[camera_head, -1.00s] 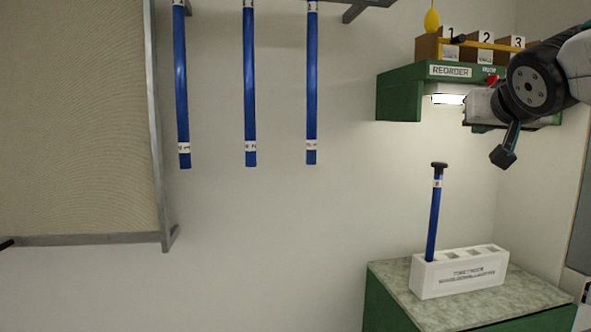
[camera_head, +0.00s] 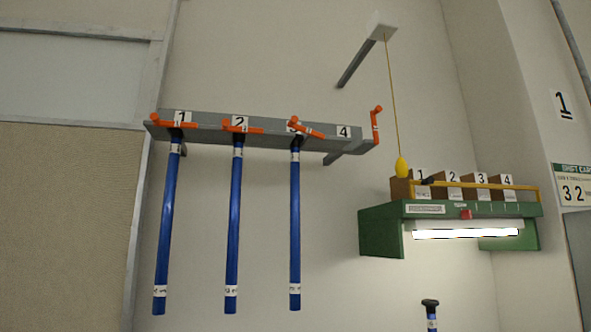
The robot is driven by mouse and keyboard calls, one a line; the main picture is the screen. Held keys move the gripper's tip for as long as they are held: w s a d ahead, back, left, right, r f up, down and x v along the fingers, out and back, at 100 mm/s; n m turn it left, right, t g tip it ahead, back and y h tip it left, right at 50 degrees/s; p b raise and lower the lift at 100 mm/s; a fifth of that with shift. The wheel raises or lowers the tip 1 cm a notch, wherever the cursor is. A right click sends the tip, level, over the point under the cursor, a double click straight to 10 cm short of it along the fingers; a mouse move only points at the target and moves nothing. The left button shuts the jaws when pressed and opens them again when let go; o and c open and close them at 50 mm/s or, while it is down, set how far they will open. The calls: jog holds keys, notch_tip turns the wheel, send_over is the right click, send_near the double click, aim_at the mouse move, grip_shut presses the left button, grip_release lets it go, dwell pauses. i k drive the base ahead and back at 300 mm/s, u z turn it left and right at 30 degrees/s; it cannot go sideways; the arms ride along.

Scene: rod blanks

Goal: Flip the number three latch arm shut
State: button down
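A grey wall rack (camera_head: 270,124) carries number labels 1 to 4 and orange latch arms. Blue rods hang at places 1 (camera_head: 168,225), 2 (camera_head: 234,215) and 3 (camera_head: 295,225); place 4 has no rod. The number three latch arm (camera_head: 312,131) slants down to the right across the top of the third rod and partly covers its label. Latch arms one (camera_head: 175,124) and two (camera_head: 245,129) lie nearly level across their rods. The fourth latch arm (camera_head: 376,125) stands up at the right end. My gripper is out of view.
A green shelf (camera_head: 380,232) with numbered brown boxes (camera_head: 447,190) and a lit lamp (camera_head: 465,234) is at right. A yellow pull cord (camera_head: 394,105) hangs from a bracket. A dark-capped rod (camera_head: 431,312) shows below.

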aim_at(294, 119)
jog(key=z, duration=2.8)
jog(key=k, duration=1.05)
jog(key=u, duration=2)
